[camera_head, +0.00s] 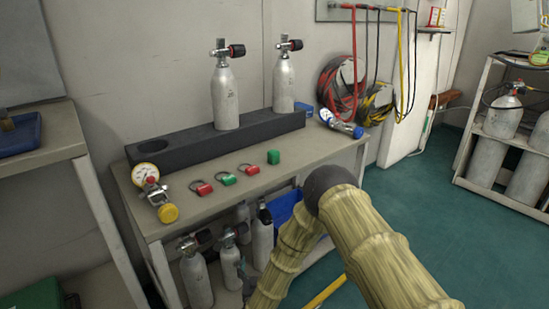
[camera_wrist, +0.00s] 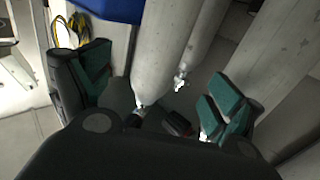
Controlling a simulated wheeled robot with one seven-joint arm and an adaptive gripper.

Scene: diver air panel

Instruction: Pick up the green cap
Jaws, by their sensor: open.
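A small green cap (camera_head: 273,157) sits on the grey bench top, right of a row of ringed pieces. One of those ringed pieces is also green (camera_head: 227,178), between two red ones. My gripper (camera_wrist: 162,85) shows in the wrist view with its two green-padded fingers wide apart. No cap shows in the wrist view, and grey cylinders appear beyond the fingers. In the head view my sleeved arm reaches down in front of the bench, and the gripper itself cannot be made out.
The bench (camera_head: 213,206) carries a dark block (camera_head: 180,150) with two upright cylinders, a gauge regulator (camera_head: 155,193) at left and a blue-ended regulator (camera_head: 341,123) at right. More cylinders (camera_head: 196,277) and a blue bin (camera_head: 285,206) stand below. Green floor at right is open.

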